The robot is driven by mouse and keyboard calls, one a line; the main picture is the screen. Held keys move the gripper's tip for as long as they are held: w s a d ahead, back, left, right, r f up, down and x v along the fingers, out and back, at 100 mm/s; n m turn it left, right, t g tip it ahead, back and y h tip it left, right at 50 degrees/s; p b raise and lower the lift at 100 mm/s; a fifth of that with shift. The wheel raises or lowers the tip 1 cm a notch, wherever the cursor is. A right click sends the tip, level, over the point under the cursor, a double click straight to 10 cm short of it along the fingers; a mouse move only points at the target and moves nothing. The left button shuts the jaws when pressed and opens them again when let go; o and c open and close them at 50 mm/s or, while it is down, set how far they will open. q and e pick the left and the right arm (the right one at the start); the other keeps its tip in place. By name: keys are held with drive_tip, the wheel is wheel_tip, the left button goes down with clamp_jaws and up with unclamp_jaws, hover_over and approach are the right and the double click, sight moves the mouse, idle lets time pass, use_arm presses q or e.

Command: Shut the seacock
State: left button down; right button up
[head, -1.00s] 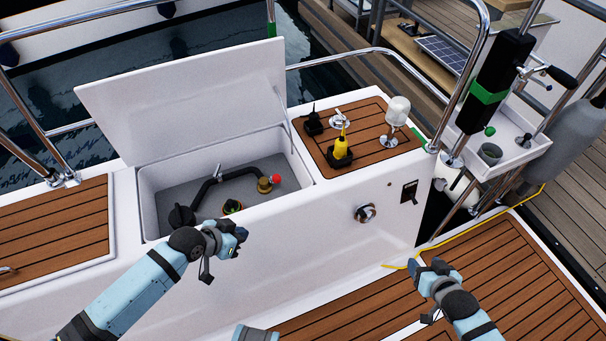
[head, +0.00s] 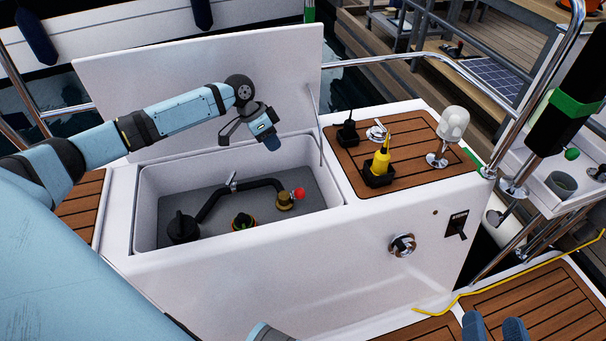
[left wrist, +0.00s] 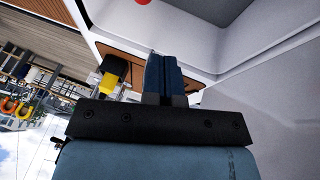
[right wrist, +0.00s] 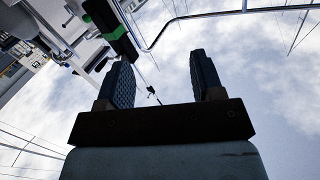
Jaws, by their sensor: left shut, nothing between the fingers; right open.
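In the head view a brass valve (head: 284,202) with a red knob (head: 299,192) sits in the open locker, at the right end of a black hose (head: 215,198). I take it to be the seacock. The red knob also shows at the top edge of the left wrist view (left wrist: 143,2). My left gripper (head: 270,141) hangs above the locker's back right part, above and apart from the valve, its fingers shut and empty. They also show together in the left wrist view (left wrist: 165,78). My right gripper (head: 493,328) is at the bottom edge; the right wrist view shows its fingers apart and empty (right wrist: 160,80).
The raised white lid (head: 120,85) stands behind the locker. The locker rim (head: 215,246) surrounds the valve. A brass fitting (head: 243,222) and a black round part (head: 183,228) share the floor. A yellow device (head: 380,162) and a lamp (head: 452,125) stand on the teak top.

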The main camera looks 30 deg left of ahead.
use_arm(q)
drive_tip(key=b, duration=0.3)
approach(297, 194)
drive_tip(key=w+a+f, duration=0.1)
drive_tip(key=w+f, duration=0.1)
drive_tip(key=w, duration=0.2)
drive_tip(key=d+f, duration=0.1)
drive_tip(key=d+f+b, duration=0.1)
drive_tip(key=f, duration=0.1)
drive_tip(key=s+d+f, duration=0.1)
drive_tip(key=shift+f+b, duration=0.2)
drive_tip(key=shift+b, duration=0.2)
use_arm(e)
drive_tip(key=shift+a+r+t+y, duration=0.3)
drive_tip(key=shift+a+r+y, duration=0.2)
drive_tip(key=shift+a+y, duration=0.45)
drive_tip(key=shift+d, duration=0.1)
